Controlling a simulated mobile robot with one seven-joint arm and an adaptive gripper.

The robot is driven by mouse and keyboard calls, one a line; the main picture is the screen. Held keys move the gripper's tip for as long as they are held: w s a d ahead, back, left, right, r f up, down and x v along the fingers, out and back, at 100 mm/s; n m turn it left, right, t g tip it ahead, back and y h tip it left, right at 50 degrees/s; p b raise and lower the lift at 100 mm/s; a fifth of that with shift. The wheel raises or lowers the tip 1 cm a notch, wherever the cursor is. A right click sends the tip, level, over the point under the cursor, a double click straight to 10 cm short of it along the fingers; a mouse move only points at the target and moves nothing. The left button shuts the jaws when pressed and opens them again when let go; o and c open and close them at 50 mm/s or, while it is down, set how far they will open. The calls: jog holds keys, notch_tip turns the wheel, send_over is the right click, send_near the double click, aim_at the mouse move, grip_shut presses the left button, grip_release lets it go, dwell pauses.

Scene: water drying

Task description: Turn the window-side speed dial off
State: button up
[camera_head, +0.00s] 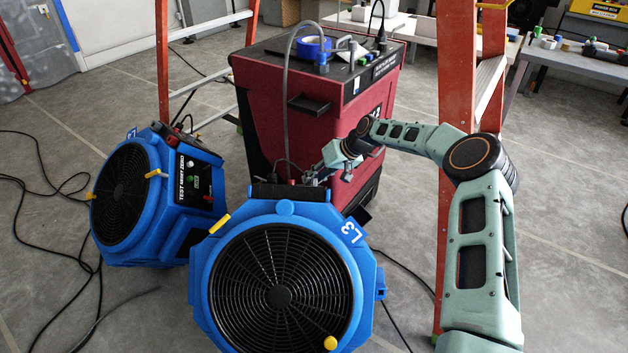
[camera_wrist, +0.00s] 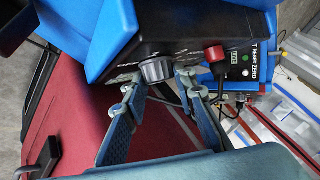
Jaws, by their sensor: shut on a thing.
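A grey ribbed speed dial (camera_wrist: 157,70) sits on the dark control panel (camera_wrist: 120,58) of a blue fan in the wrist view. My gripper (camera_wrist: 158,84) has its two fingers on either side of the dial and is shut on it. The dial's pointer position is not readable. In the head view my gripper (camera_head: 326,174) is behind the top of the front blue fan (camera_head: 282,209), marked L3. The dial is hidden there. Another blue fan (camera_head: 160,190) stands to the left, its side panel showing.
A red plug (camera_wrist: 214,55) and its black cable are close to the right finger. A dark red cabinet (camera_head: 262,110) with tape and fittings on top stands behind the fans. Orange ladder legs (camera_head: 456,120) rise beside my arm. Cables (camera_head: 85,230) lie on the floor at left.

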jog(key=shift+d+f+n+y+b, duration=0.1)
jog(key=shift+n+y+b, duration=0.2)
jog(key=shift+y+b, duration=0.2)
jog(key=shift+g, duration=0.3)
jog(key=o, duration=1.2)
jog(key=shift+c, duration=0.2)
jog(key=v, duration=0.7)
jog(key=shift+d+r, duration=0.15)
jog(key=shift+r, duration=0.05)
jog(key=shift+s, duration=0.1)
